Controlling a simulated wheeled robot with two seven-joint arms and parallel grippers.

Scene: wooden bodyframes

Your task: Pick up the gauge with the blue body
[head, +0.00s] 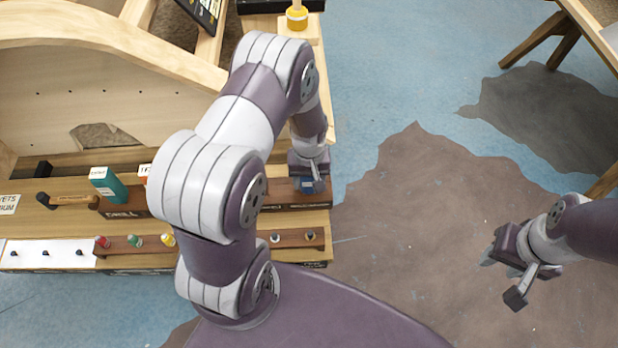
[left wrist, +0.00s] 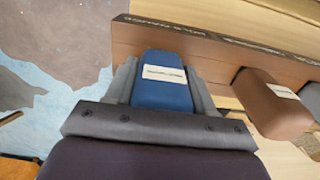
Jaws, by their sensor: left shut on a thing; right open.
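The gauge with the blue body (left wrist: 163,82) carries a white label and sits at the brown wooden rack in the left wrist view. My left gripper (left wrist: 160,90) has a finger on each side of it and is shut on it. In the head view my left gripper (head: 309,180) reaches down to the right end of the rack, and a bit of the blue gauge (head: 308,185) shows there. I cannot tell whether the gauge is clear of the rack. My right gripper (head: 512,270) is open and empty, out over the floor at the right.
A brown gauge (left wrist: 273,103) stands beside the blue one along the brown rack (left wrist: 215,60). A teal box (head: 108,184), a hammer (head: 66,201) and several coloured small items stand on the bench to the left. A wooden trestle (head: 545,38) is at the upper right. Floor between is clear.

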